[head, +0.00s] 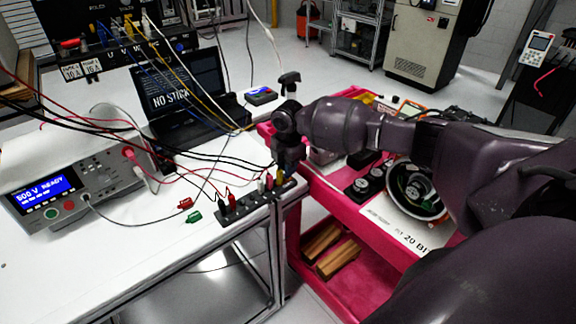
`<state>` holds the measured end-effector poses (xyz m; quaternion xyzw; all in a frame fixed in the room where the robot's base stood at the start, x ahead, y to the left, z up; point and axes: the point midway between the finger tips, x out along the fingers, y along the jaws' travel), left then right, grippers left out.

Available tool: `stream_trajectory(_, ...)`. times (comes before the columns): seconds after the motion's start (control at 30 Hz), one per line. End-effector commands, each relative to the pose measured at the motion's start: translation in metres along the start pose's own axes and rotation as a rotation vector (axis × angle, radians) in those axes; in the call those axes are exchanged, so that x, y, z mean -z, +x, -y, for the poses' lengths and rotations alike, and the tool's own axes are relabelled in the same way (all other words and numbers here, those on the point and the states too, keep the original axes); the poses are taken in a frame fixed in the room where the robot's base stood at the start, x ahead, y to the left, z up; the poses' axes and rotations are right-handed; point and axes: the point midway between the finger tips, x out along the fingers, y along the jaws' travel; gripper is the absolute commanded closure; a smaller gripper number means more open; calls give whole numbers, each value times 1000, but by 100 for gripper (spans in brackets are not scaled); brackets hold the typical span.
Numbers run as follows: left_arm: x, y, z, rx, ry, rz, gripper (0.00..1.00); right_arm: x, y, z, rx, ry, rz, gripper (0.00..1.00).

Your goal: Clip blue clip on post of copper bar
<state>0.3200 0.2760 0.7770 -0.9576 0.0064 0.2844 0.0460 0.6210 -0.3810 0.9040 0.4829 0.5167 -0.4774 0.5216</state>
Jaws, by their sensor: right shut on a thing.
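My right gripper (285,163) points down at the right edge of the white table, just above the right end of a dark bar. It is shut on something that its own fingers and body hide. I cannot make out a blue clip anywhere. The bar (238,217) lies along the table's right edge and carries a row of upright posts or clips in black, red, white and yellow. No copper colour shows on it. My left gripper is not in view.
Black and red leads cross the table near the bar. A meter (80,190) with a blue display stands at left, and a laptop (185,95) stands behind. A pink cart (340,200) with tools adjoins at right. The front of the white table (120,260) is clear.

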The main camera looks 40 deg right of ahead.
Motion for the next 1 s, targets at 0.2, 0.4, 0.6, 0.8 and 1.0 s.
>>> stream_trajectory(0.2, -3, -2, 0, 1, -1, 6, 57, 0, 1, 0, 0, 0, 0, 100)
stream_trajectory(0.4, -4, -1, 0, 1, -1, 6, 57, 0, 3, 0, 0, 0, 0, 100)
stream_trajectory(0.6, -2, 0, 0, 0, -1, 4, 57, 0, 4, 0, 0, 0, 0, 100)
stream_trajectory(0.8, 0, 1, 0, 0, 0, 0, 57, 0, 4, 0, 0, 0, 0, 58)
stream_trajectory(1.0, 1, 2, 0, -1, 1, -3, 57, 0, 4, 0, 0, 0, 0, 54)
